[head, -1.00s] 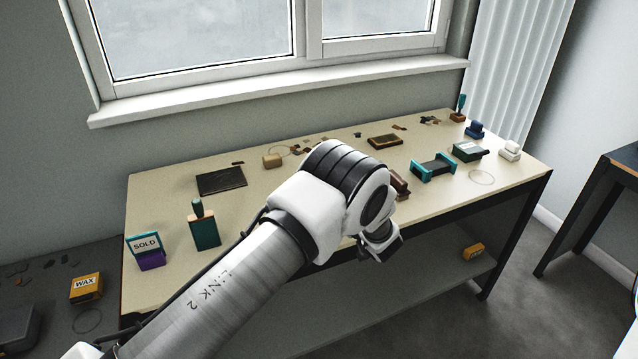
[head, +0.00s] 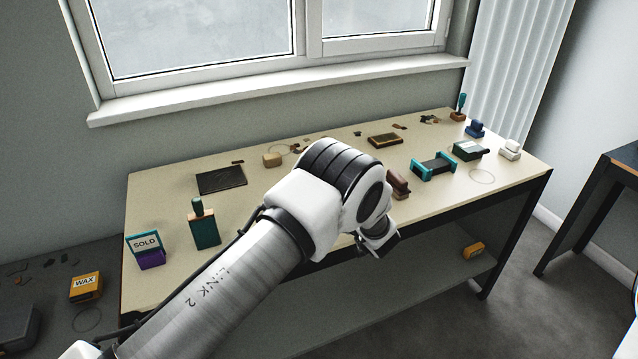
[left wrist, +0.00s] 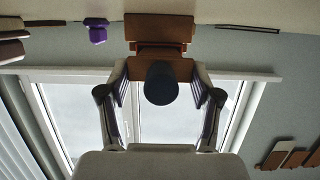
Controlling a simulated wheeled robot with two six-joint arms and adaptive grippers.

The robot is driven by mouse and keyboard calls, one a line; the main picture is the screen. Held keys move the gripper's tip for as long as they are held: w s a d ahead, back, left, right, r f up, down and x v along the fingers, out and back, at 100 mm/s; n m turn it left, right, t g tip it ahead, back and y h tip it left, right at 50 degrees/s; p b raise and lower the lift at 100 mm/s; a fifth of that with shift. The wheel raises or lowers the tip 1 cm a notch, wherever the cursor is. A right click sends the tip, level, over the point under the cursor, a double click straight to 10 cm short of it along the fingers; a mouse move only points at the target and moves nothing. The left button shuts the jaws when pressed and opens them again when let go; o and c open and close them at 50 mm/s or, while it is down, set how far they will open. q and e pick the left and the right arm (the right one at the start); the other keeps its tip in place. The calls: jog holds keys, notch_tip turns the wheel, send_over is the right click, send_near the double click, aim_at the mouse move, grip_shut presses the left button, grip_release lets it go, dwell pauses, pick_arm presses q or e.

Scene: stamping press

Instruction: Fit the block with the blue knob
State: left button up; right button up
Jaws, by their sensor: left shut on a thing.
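My left gripper (left wrist: 161,90) is shut on a brown block with a dark blue knob (left wrist: 161,84), which faces the wrist camera. The fingers grip the block from both sides. Just past it is a stepped brown wooden piece (left wrist: 160,28); I cannot tell whether the held block touches it. In the head view my left gripper (head: 380,240) is at the table's front edge, partly hidden by my arm, and the held block cannot be made out. A brown piece (head: 399,183) stands on the table right behind my wrist. My right gripper is not in view.
The cream table (head: 290,190) holds a teal-ended black holder (head: 433,167), a dark green bottle-like stamp (head: 204,227), a SOLD sign (head: 146,246), a black pad (head: 222,179) and a brown tray (head: 384,141). A WAX box (head: 86,287) sits on the left surface.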

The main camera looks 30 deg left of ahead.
pick_arm(q)
jog(key=shift+w+a+b, duration=0.7)
jog(key=shift+w+a, duration=0.45)
jog(key=shift+a, duration=0.15)
jog(key=shift+a, duration=0.1)
jog(key=shift+s+d+p, duration=0.3)
jog(key=shift+d+p, duration=0.05)
jog(key=shift+d, duration=0.1)
jog(key=shift+s+d+p, duration=0.75)
jog(key=shift+s+d, duration=0.45)
jog(key=shift+d, duration=0.2)
jog(key=shift+w+a+b, duration=1)
jog(key=shift+w+a, duration=0.45)
jog(key=shift+a, duration=0.25)
jog(key=shift+w+a+r, duration=0.15)
jog(key=shift+w+a, duration=0.05)
jog(key=shift+a, duration=0.1)
dwell(0.3)
jog(key=o, duration=1.2)
jog(key=shift+c, duration=0.2)
